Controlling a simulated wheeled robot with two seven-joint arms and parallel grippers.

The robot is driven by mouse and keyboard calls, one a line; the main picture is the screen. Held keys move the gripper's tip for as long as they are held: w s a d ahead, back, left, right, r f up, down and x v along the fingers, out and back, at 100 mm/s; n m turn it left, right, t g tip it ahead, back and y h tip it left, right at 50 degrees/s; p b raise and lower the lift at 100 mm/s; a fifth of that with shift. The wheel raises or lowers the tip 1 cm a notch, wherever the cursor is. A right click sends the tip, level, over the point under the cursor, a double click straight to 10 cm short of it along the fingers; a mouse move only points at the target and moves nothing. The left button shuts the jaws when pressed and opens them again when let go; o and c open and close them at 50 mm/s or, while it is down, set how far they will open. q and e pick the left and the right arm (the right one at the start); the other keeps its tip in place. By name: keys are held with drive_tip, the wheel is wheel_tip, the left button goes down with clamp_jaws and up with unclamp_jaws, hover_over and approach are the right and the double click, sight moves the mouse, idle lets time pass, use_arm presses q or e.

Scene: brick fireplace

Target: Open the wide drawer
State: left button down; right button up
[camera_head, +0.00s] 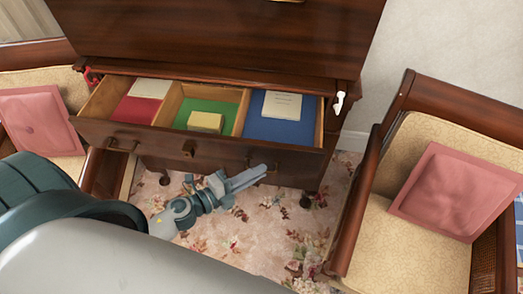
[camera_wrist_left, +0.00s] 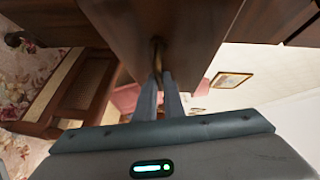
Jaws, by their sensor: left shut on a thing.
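The wide drawer (camera_head: 210,150) of the dark wooden cabinet is pulled out, and its inside shows. It has three compartments: red with a white item at left, green with a yellow block in the middle, blue with a pale card at right. My left gripper (camera_head: 258,173) is in front of the drawer's right part, fingers pointing at it. In the left wrist view my left gripper (camera_wrist_left: 160,78) is shut on a brass handle (camera_wrist_left: 157,50) on a dark wooden front. My right gripper is not in view.
The cabinet's upper front (camera_head: 220,35) rises behind the drawer. A white key-like piece (camera_head: 339,103) hangs at its right side. Chairs with pink cushions stand at left (camera_head: 40,120) and right (camera_head: 455,190). A floral carpet (camera_head: 265,225) lies below.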

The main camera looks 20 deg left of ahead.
use_arm(q)
drive_tip(key=s+d+b, duration=0.2)
drive_tip(key=s+d, duration=0.1)
drive_tip(key=s, duration=0.8)
drive_tip(key=shift+s+d, duration=0.2)
drive_tip(key=shift+s, duration=0.2)
drive_tip(key=c, duration=1.9)
unclamp_jaws()
drive_tip(key=shift+o, duration=0.2)
